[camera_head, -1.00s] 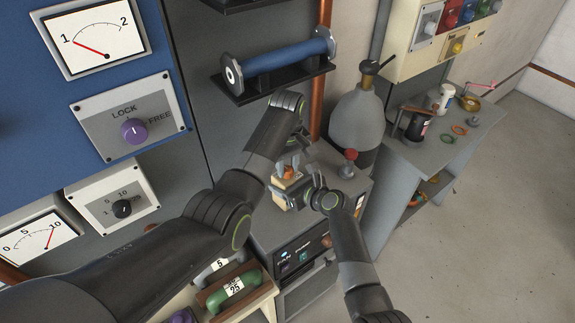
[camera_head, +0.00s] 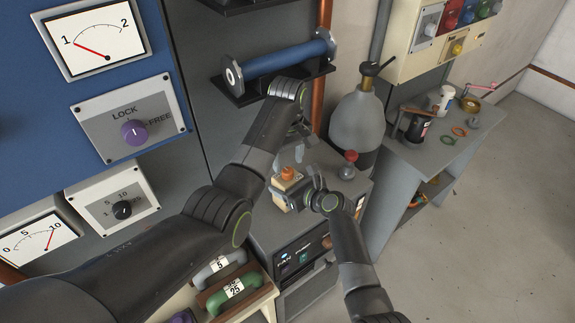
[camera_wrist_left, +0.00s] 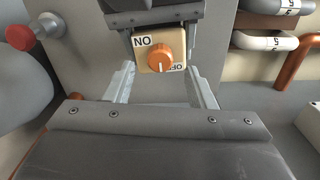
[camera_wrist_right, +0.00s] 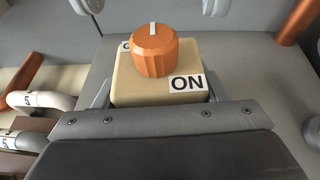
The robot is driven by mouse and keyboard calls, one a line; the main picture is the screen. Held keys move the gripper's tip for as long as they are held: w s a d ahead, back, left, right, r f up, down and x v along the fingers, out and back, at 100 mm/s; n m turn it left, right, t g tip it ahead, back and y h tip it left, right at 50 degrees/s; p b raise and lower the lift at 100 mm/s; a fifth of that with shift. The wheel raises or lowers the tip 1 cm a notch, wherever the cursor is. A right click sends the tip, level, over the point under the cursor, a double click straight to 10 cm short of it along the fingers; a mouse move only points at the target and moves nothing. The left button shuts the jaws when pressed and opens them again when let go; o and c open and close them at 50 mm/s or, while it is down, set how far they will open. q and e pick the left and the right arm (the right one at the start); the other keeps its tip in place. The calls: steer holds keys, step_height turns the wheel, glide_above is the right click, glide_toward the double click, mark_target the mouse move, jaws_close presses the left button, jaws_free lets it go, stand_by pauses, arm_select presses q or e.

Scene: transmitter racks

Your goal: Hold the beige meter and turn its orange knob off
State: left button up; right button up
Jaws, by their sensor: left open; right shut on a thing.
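The beige meter (camera_head: 284,186) is a small box with an orange knob (camera_head: 288,173); it sits over the grey cabinet top. My right gripper (camera_head: 292,199) is shut on its sides. In the right wrist view the knob (camera_wrist_right: 154,52) has a white mark pointing away from that gripper; the "ON" label (camera_wrist_right: 187,83) is near right and the other label is mostly hidden behind the knob. In the left wrist view the mark points down, beside the partly covered "OFF" label (camera_wrist_left: 178,68). My left gripper (camera_head: 300,154) is open and empty, apart from the knob, above and behind the meter.
A red-topped knob (camera_head: 350,157) stands on the cabinet top (camera_head: 325,190) right of the meter. A grey bottle (camera_head: 358,118) is behind it. A blue cylinder on a shelf (camera_head: 280,58) is above my left arm. Green and grey handles lie at lower left.

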mark_target(287, 170)
arm_select(q)
step_height(287, 170, up, 4)
steer(key=shift+r, duration=0.1)
stand_by(0.4)
arm_select(e)
steer(key=o, duration=1.3)
